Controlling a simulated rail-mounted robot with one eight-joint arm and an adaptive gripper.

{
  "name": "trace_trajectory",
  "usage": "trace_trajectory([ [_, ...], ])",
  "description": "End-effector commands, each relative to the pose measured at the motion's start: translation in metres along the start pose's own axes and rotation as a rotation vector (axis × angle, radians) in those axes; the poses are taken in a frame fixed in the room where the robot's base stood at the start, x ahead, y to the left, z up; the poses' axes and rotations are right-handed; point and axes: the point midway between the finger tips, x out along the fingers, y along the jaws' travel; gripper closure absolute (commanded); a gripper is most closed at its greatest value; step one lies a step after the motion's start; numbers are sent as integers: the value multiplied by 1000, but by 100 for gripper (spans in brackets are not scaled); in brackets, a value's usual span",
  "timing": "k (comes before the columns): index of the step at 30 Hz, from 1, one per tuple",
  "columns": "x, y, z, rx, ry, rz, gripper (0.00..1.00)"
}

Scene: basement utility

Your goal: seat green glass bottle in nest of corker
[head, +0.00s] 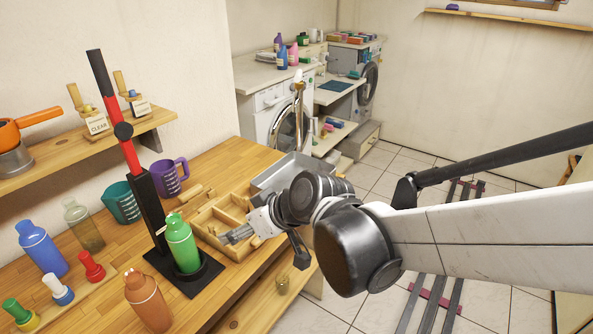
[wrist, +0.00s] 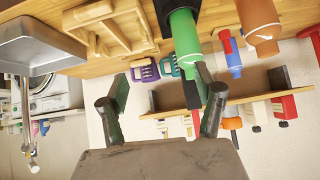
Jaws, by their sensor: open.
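The green glass bottle (head: 181,246) stands upright on the black base plate of the corker (head: 149,209), in front of its column. Its foot is in the dark round nest (head: 207,270); I cannot see how deep it sits. The corker's red lever (head: 118,118) points up. My gripper (head: 270,243) is open and empty, just right of the bottle. In the wrist view, the bottle (wrist: 184,42) lies beyond the open gripper (wrist: 161,84), near the right finger; I cannot tell whether they touch.
A wooden divided tray (head: 236,215) and a metal basin (head: 285,168) lie behind and below my gripper. Blue (head: 42,249), olive (head: 84,225) and brown (head: 148,301) bottles stand on the bench around the corker. Purple (head: 170,177) and teal (head: 120,203) jugs stand behind it.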

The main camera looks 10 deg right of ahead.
Motion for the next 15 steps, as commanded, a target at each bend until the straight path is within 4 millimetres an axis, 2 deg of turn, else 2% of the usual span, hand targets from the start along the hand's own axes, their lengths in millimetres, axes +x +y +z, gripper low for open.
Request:
trace_trajectory([
  [1,-15,7,7,32,-19,31,34],
  [6,-59,28,30,147,-81,138,34],
  [15,-136,53,81,354,-161,346,34],
])
